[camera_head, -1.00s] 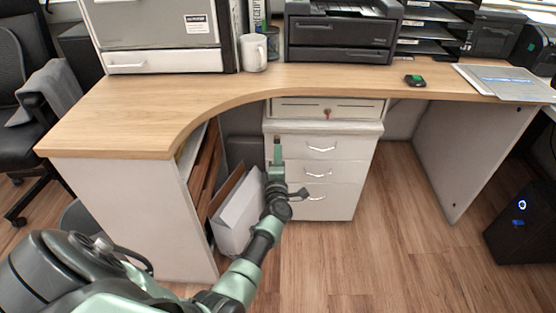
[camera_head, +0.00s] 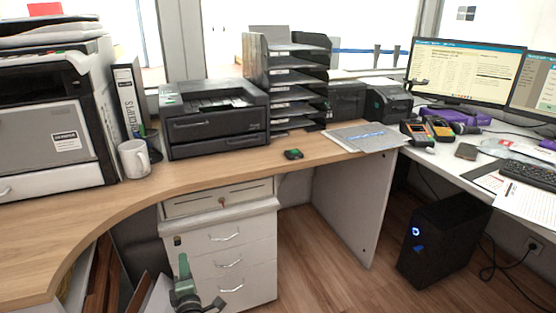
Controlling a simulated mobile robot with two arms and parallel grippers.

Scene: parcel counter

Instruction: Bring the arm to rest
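My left gripper (camera_head: 184,265) shows at the bottom left of the head view, in front of the white drawer unit (camera_head: 245,262) under the counter. It is green and dark grey and points upward. Nothing is seen held in it. Its fingers are too small and overlapped to tell whether they are open or shut. Most of my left arm is below the picture edge. My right gripper is not in view.
The wooden counter (camera_head: 215,180) curves above the gripper. It carries a white mug (camera_head: 134,158), a black printer (camera_head: 212,125) and a small dark device (camera_head: 293,154). A black computer tower (camera_head: 440,245) stands on the floor at right. The floor between is clear.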

